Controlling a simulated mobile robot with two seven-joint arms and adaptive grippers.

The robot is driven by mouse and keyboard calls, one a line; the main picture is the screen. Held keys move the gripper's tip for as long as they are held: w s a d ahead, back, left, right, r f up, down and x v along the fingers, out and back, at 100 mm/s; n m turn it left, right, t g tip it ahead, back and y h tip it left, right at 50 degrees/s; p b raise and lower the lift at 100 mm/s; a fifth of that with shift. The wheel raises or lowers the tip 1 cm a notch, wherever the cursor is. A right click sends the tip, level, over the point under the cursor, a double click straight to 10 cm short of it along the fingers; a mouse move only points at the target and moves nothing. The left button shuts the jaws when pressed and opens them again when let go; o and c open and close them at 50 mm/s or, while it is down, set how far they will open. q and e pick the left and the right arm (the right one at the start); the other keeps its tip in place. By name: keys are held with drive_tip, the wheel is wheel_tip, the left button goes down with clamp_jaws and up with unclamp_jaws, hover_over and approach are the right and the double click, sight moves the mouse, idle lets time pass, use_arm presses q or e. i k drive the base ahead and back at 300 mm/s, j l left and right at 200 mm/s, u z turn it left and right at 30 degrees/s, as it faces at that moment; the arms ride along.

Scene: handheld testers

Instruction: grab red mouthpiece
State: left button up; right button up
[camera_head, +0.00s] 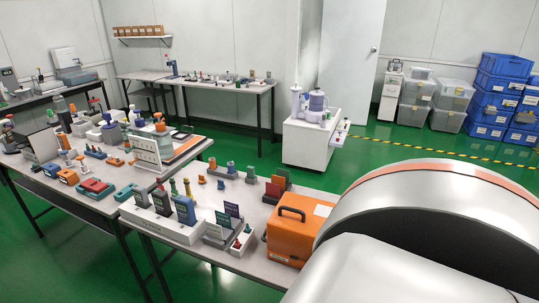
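No object in the head view can be surely told as the red mouthpiece at this size. Small red pieces (237,244) stand in a white holder (243,238) at the near table's front edge, left of an orange case. Several handheld testers (185,210) stand upright in a white rack (150,222) on the same table; one slim piece behind them has a red top (187,181). A red case (95,188) lies farther left. Neither of my grippers is in view; part of my own arm fills the lower right.
The near table (262,212) is crowded. The orange case (290,235) with a black handle stands at its right end, beside my arm. A white cart (307,143), a back table (215,83) and blue crates (490,95) stand behind. The green floor between is clear.

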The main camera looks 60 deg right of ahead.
sight(237, 244)
drive_tip(key=z, duration=1.55)
